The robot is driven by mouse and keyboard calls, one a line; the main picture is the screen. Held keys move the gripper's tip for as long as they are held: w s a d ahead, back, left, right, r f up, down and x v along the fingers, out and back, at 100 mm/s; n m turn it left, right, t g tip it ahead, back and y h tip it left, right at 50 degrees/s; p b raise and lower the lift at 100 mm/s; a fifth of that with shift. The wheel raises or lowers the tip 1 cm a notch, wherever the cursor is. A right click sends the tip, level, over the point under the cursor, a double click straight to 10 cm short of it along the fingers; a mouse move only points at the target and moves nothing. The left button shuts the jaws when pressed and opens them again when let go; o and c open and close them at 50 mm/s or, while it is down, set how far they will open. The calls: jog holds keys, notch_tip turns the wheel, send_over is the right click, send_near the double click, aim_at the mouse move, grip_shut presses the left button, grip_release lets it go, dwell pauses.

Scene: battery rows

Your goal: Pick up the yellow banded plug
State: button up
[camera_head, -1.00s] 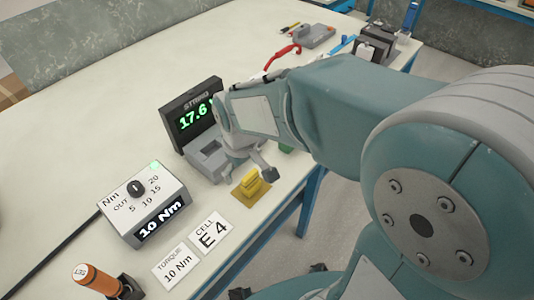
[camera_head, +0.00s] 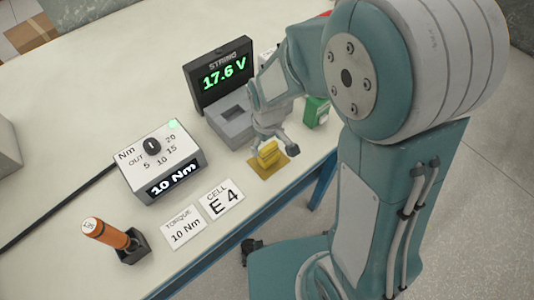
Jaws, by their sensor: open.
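The yellow plug (camera_head: 267,153) stands on a flat yellow plate (camera_head: 273,171) near the table's front edge. Any band on it is too small to make out. My gripper (camera_head: 276,142) is open right at the plug, with one dark fingertip just to its right. The other finger is hard to make out, and I cannot tell whether the fingers touch the plug. My arm comes in from the upper right and hides part of the table behind the gripper.
A meter (camera_head: 220,76) reading 17.6 V stands behind a grey socket block (camera_head: 229,122). A green block (camera_head: 316,112) is right of my gripper. A torque box (camera_head: 160,160), label cards (camera_head: 222,198) and an orange-handled tool (camera_head: 104,233) are left. Open table lies farther back left.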

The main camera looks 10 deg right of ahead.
aim_at(269, 146)
jog(key=f, duration=0.1)
jog(key=d+f, duration=0.1)
jog(key=shift+f, duration=0.4)
jog(key=shift+a+f, duration=0.15)
jog(key=shift+f, duration=0.25)
jog(key=shift+a, duration=0.35)
jog(key=shift+c, duration=0.3)
jog(key=c, duration=1)
jog(key=shift+o, duration=0.2)
jog(key=shift+d, duration=0.2)
